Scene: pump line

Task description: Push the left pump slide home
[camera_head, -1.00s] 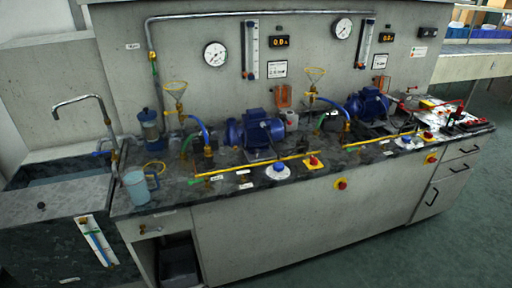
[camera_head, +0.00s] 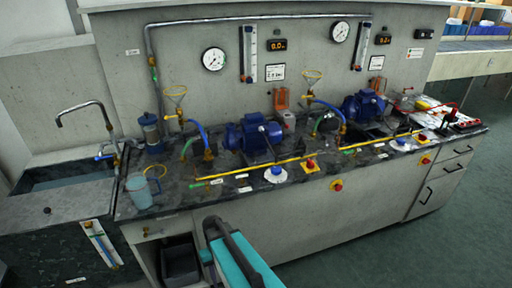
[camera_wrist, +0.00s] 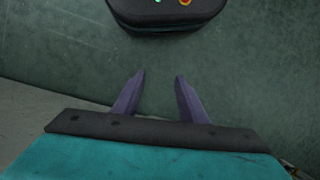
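The left pump (camera_head: 254,134) is a blue motor unit on the dark worktop, left of the middle in the head view. A yellow bar (camera_head: 240,171) lies in front of it along the worktop. I cannot tell which part is the slide or how far in it sits. My gripper (camera_wrist: 158,78) shows in the wrist view with two purple fingers apart and nothing between them, over green floor. In the head view only my teal and black arm shows at the bottom, in front of the bench; the fingers are not visible there.
A second blue pump (camera_head: 364,106) stands to the right. A blue-white knob (camera_head: 275,174) and a red-yellow switch (camera_head: 310,166) sit near the front edge. A clear jug (camera_head: 139,191) stands by the sink (camera_head: 70,180) at left. The floor in front is open at right.

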